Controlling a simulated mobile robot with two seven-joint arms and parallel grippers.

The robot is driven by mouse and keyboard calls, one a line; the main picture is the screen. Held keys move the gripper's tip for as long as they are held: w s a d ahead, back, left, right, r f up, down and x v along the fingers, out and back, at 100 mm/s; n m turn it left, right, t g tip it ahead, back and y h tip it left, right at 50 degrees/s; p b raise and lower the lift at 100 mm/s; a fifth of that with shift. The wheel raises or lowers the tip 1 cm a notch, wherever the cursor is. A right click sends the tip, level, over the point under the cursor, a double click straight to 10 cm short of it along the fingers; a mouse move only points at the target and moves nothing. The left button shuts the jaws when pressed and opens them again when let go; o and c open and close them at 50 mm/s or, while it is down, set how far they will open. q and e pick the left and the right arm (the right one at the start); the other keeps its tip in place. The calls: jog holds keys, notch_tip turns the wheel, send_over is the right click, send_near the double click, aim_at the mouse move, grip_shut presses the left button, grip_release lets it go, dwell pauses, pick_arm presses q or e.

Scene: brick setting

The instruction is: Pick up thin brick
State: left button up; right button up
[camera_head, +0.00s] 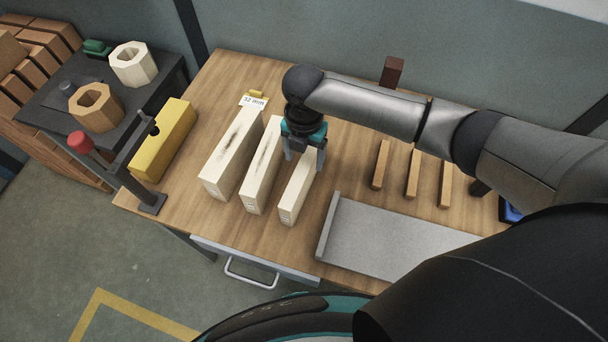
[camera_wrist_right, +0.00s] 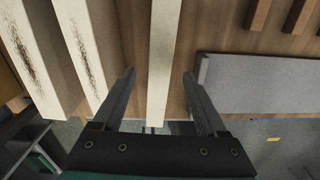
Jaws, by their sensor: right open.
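Three cream bricks of differing thickness stand side by side on the wooden table. The thin brick (camera_head: 297,188) is the rightmost and narrowest; it also shows in the right wrist view (camera_wrist_right: 163,60). The thick brick (camera_head: 232,155) and the middle brick (camera_head: 262,167) have dark marks on top. My right gripper (camera_head: 306,160) is over the far part of the thin brick. In the right wrist view its two fingers (camera_wrist_right: 161,105) are apart, one on each side of the brick, with gaps on both sides. My left gripper is not in view.
A grey L-shaped plate (camera_head: 400,237) lies right of the thin brick. Several narrow wooden strips (camera_head: 412,172) lie beyond it. A yellow block (camera_head: 163,140) and a red-knobbed lever (camera_head: 80,142) are at the left. A "32 mm" label (camera_head: 253,101) stands behind the bricks.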

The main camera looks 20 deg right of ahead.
notch_tip(320, 180, down, 2)
jog(key=shift+f, duration=0.1)
grip_shut()
dwell(0.6)
jog(key=shift+w, duration=0.1)
dwell(0.8)
